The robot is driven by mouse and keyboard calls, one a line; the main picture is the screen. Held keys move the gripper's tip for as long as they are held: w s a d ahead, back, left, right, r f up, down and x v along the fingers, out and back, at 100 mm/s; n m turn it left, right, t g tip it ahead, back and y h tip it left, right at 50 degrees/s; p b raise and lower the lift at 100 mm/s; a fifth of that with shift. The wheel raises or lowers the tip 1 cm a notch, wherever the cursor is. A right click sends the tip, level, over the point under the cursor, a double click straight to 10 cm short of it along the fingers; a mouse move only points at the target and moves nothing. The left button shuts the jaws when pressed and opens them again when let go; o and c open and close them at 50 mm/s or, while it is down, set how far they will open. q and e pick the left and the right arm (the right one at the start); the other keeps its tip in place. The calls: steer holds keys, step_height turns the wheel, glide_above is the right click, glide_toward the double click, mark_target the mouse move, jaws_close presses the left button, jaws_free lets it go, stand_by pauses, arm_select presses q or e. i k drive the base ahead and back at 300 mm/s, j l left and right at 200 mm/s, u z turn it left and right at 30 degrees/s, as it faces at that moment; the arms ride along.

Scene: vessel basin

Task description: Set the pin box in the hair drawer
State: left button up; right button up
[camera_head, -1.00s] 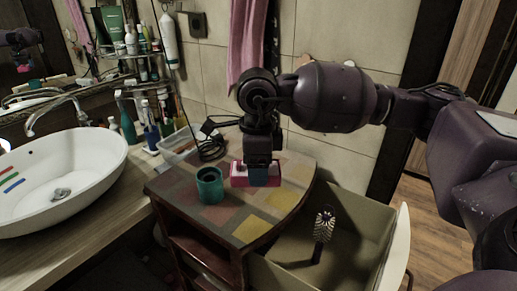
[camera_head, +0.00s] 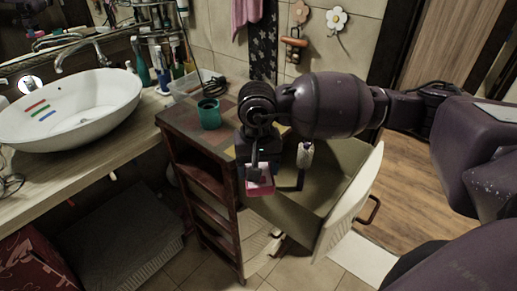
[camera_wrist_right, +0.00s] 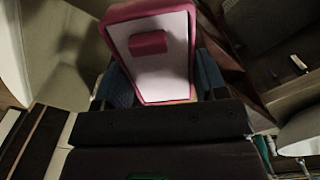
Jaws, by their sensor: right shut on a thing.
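The pin box (camera_head: 261,188) is pink and hangs from my right gripper (camera_head: 259,172) in the head view. In the right wrist view, the pin box (camera_wrist_right: 165,75) shows a pink rim and a white face with a small pink block. The right gripper (camera_wrist_right: 163,88) is shut on it, with a blue-grey pad on either side. The hair drawer (camera_head: 290,214) is pulled open, with a dark green-grey inside and a pale front. The box is in front of the drawer's near left corner in the picture; its height above the rim is hard to tell. My left gripper is out of view.
A hairbrush (camera_head: 304,154) is in the drawer, partly hidden by my arm. A teal cup (camera_head: 209,113) stands on the tiled cabinet top (camera_head: 187,119). A white basin (camera_head: 70,110) is at left. The drawer's front half looks clear.

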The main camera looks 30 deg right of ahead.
mark_target(316, 211)
steer(key=i+j+z, duration=0.25)
steer(key=z, duration=0.15)
steer(key=i+j+z, duration=0.2)
steer(key=z, duration=0.15)
steer(key=i+j+z, duration=0.15)
steer(key=j+z, duration=0.65)
steer(key=i+j+z, duration=0.1)
steer(key=j, duration=0.2)
steer(key=i+j+z, duration=0.15)
steer(key=i+j, duration=0.05)
steer(key=j, duration=0.05)
